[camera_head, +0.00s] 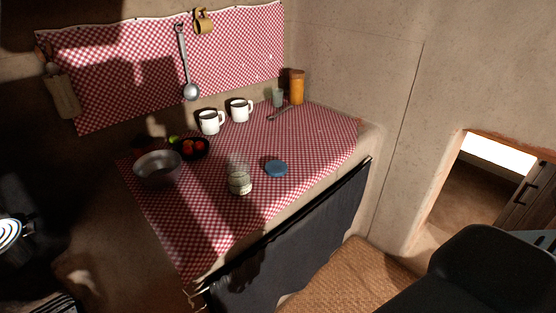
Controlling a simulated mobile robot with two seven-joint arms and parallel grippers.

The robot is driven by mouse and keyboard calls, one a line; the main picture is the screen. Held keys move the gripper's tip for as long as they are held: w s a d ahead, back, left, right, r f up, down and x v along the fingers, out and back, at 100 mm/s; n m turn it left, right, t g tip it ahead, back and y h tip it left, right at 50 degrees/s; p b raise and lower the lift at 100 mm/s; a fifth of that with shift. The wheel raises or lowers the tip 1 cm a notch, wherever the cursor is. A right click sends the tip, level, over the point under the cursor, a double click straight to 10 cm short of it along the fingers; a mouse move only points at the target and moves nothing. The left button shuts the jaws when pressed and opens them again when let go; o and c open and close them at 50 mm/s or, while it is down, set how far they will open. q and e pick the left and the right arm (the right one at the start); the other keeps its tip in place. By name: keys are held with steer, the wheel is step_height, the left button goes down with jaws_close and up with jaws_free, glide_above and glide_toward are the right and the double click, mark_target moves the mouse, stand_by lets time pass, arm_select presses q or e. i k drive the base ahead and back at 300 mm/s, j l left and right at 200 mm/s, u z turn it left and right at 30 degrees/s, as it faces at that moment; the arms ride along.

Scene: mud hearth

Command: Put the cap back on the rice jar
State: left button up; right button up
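The rice jar (240,181) is a small clear glass jar with pale contents. It stands upright and open near the front middle of the checked cloth. A round blue cap (276,168) lies flat on the cloth just right of the jar and apart from it. I cannot make out either gripper in the head view.
The counter has a red-and-white checked cloth (310,140). A metal bowl (158,167) and a dark bowl of fruit (190,148) stand left of the jar. Two white mugs (210,122) (240,110), a green cup (278,97) and an orange jar (297,88) stand behind.

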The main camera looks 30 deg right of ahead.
mark_target(237, 169)
steer(key=i+l, duration=0.15)
steer(key=l, duration=0.2)
steer(key=i+l+u, duration=0.1)
steer(key=l, duration=0.25)
steer(key=i+l, duration=0.2)
steer(key=l, duration=0.2)
steer(key=i+l+u, duration=0.1)
steer(key=l, duration=0.25)
